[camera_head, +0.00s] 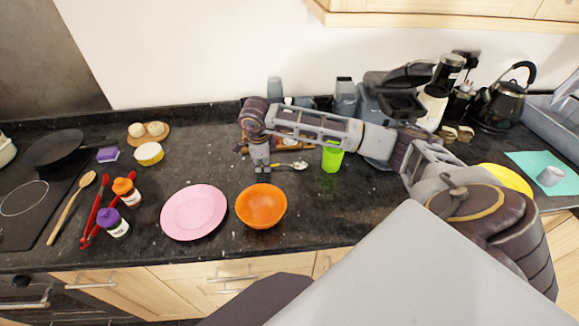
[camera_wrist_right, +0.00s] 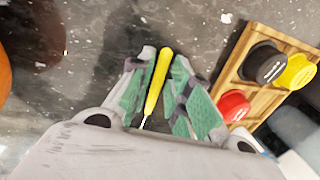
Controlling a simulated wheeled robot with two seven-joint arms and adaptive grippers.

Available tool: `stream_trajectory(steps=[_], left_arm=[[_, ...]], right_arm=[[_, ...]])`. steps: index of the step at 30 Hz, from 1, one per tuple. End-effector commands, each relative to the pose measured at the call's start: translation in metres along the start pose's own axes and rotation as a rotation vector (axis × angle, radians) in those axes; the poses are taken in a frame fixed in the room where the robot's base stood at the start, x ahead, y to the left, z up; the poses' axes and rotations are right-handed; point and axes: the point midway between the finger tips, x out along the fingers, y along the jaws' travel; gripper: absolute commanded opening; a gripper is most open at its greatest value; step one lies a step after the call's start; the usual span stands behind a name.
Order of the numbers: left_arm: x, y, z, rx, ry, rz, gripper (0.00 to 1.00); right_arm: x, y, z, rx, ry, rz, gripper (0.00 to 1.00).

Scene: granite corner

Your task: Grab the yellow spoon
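The yellow spoon (camera_wrist_right: 157,80) lies on the dark counter. In the right wrist view its yellow handle runs between my right gripper's (camera_wrist_right: 160,75) green-padded fingers, its thin metal neck toward the palm. The fingers stand apart, with a narrow gap beside the handle. In the head view the spoon's metal bowl (camera_head: 299,165) shows just right of my right gripper (camera_head: 261,168), which points down at the counter and hides the handle. My left gripper is not in view.
An orange bowl (camera_head: 261,207) and pink plate (camera_head: 194,212) stand in front. A green cup (camera_head: 332,158) is right of the spoon. A wooden rack (camera_wrist_right: 244,65) with capped jars is close to my right gripper. Coffee machine and kettle (camera_head: 505,102) stand at the back right.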

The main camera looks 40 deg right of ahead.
Motion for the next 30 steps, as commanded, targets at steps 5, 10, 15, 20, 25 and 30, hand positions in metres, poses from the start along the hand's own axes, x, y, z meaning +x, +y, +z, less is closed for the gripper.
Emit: stream_trajectory(steps=[5, 10, 15, 20, 25, 30], left_arm=[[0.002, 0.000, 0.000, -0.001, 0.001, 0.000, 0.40], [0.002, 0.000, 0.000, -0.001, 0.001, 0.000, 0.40], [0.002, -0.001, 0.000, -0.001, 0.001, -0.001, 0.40], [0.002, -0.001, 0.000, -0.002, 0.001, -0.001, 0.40], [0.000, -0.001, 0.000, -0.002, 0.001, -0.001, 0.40], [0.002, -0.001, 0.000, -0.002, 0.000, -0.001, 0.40]], right_arm=[[0.001, 0.000, 0.000, 0.000, 0.000, 0.000, 0.19], [0.001, 0.000, 0.000, 0.000, 0.000, 0.000, 0.01], [0.001, 0.000, 0.000, 0.000, 0.000, 0.000, 0.00], [0.001, 0.000, 0.000, 0.000, 0.000, 0.000, 0.00], [0.000, 0.000, 0.000, 0.000, 0.000, 0.000, 0.00], [-0.012, -0.003, 0.000, 0.000, -0.001, -0.002, 0.00]])
